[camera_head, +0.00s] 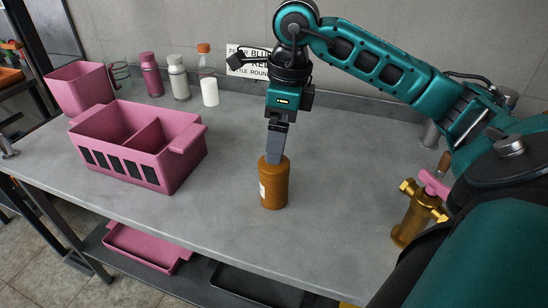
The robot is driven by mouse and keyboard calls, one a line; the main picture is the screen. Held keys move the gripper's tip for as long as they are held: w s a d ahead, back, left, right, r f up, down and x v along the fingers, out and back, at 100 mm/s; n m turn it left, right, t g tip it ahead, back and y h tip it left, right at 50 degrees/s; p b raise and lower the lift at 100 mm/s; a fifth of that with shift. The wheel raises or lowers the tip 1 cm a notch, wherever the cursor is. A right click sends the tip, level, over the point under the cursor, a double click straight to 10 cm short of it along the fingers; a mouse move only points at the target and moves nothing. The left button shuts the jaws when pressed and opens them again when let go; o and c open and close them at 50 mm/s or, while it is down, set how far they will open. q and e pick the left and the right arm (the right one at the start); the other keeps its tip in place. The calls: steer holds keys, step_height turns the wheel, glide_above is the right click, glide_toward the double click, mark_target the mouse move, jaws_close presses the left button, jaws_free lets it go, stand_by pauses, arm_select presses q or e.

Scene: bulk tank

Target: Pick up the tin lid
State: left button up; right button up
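A brown cylindrical tin (274,190) with a pale label on its left side stands upright on the grey worktop, near the middle of the camera_head view. My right gripper (275,157) comes down from above, its grey fingers pointing straight down at the tin's top. The fingers overlap the top in this view and hide part of it. I cannot make out a separate lid, nor whether the fingers touch or grip anything. My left gripper is not in view.
A pink divided caddy (187,160) stands left, with a pink bin (80,90) behind it. Several bottles, including a white one with an orange cap (208,82), line the back. A brass valve (410,222) stands right. Worktop around the tin is clear.

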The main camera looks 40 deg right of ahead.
steer(key=f, duration=0.4)
steer(key=shift+w+a, duration=0.15)
steer(key=shift+a, duration=0.25)
steer(key=shift+f, duration=0.3)
steer(key=c, duration=1.1)
steer(key=shift+r, duration=0.15)
